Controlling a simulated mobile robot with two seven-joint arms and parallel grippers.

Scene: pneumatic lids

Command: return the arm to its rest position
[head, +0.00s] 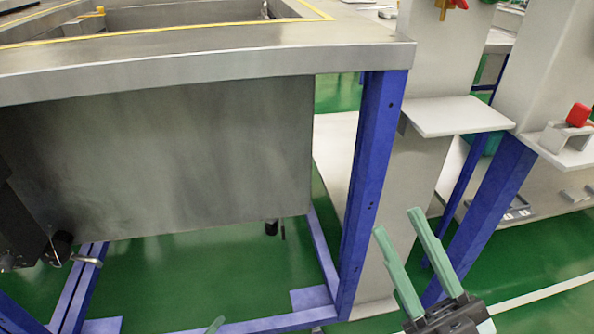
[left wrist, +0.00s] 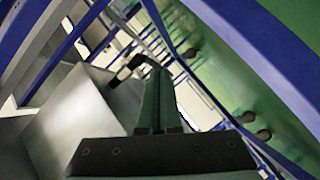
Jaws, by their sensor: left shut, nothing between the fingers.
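My left gripper (left wrist: 158,75) shows in the left wrist view with its two green fingers pressed together and nothing between them. In the head view only one small green fingertip of it (head: 215,325) shows at the bottom edge, low in front of the steel sink bench (head: 200,160). My right gripper (head: 397,221) is at the lower right of the head view, its two pale green fingers apart and empty. It points up, in front of the grey column, right of the bench's blue leg (head: 372,170). Most of both arms is hidden.
A grey shelf plate (head: 455,116) juts out above my right gripper. A slanted blue post (head: 490,210) stands to its right. A red-topped part (head: 578,115) sits on another shelf at far right. Green floor (head: 200,285) shows beneath the bench, between blue frame bars.

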